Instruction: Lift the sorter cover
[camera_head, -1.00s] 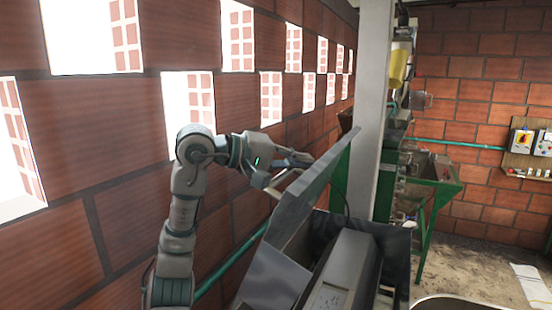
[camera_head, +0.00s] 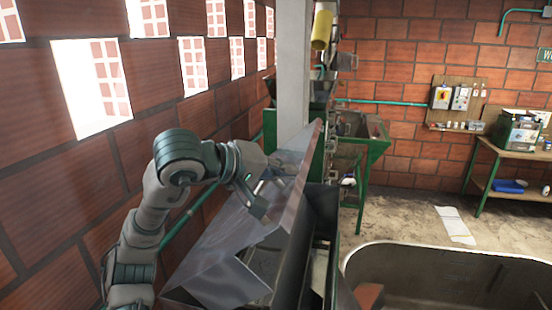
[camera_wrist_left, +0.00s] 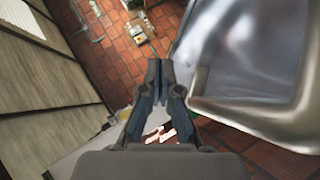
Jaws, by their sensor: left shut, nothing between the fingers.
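The sorter cover (camera_head: 220,277) is a bent grey sheet-metal piece, tilted up over the machine in the lower middle of the head view. Its long edge runs up toward the post. My left gripper (camera_head: 258,200) is at the cover's left side, with its fingers overlapping the metal in the head view. I cannot tell whether they touch. In the left wrist view the two fingers of the gripper (camera_wrist_left: 162,82) are together with nothing between them. A shiny metal panel with a rounded rim, seemingly the cover (camera_wrist_left: 240,70), lies just right of them. My right gripper is not in view.
A brick wall (camera_head: 60,190) stands close on the left. A pale post (camera_head: 293,80) rises behind the cover. A green-framed machine (camera_head: 365,150) is beyond it. A large metal tub (camera_head: 450,262) is at the lower right. A workbench (camera_head: 515,157) stands far right.

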